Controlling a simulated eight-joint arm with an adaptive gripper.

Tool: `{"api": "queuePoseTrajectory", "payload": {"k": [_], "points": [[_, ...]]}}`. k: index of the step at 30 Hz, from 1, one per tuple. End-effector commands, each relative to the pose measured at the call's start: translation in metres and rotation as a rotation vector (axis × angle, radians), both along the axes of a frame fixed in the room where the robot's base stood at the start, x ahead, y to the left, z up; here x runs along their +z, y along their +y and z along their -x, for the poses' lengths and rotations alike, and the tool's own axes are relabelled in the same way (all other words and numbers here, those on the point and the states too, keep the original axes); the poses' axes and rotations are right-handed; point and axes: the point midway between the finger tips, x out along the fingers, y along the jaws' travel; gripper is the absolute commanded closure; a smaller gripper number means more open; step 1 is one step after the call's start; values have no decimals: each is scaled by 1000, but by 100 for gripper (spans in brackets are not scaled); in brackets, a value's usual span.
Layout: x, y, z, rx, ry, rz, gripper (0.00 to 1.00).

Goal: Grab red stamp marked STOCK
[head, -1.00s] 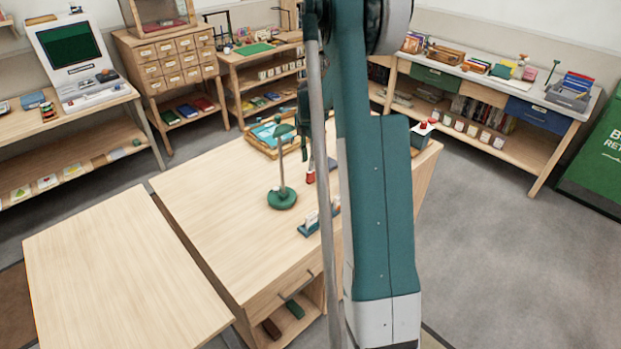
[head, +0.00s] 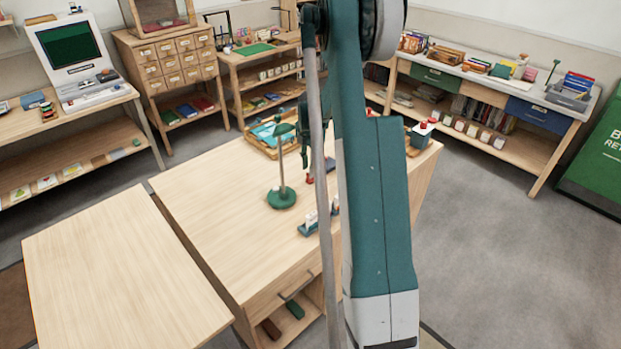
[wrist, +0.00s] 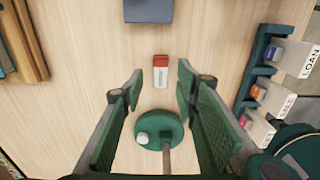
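A small block with a red end and a white side (wrist: 160,72) stands or lies on the wooden desk. Its marking is too small to read. In the head view its red part (head: 309,180) shows just under my gripper (head: 305,168). In the wrist view my gripper (wrist: 161,84) is open and empty, with the block ahead between the fingertips, apparently untouched. A dark stamp rack (wrist: 268,45) is to the right, with several labelled stamps, one reading LOAN. It also shows in the head view (head: 308,229).
A green desk lamp (head: 281,198) stands close by; its round base (wrist: 172,128) shows between the fingers in the wrist view. A dark grey block (wrist: 149,10) is ahead. A wooden tray (wrist: 33,45) is at left. The desk's left part is clear.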

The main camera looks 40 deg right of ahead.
Motion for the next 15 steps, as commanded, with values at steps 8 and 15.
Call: {"api": "queuePoseTrajectory", "payload": {"k": [8, 15], "points": [[-32, -1, 1, 0, 0, 0, 70], [-38, -1, 1, 0, 0, 0, 70]]}}
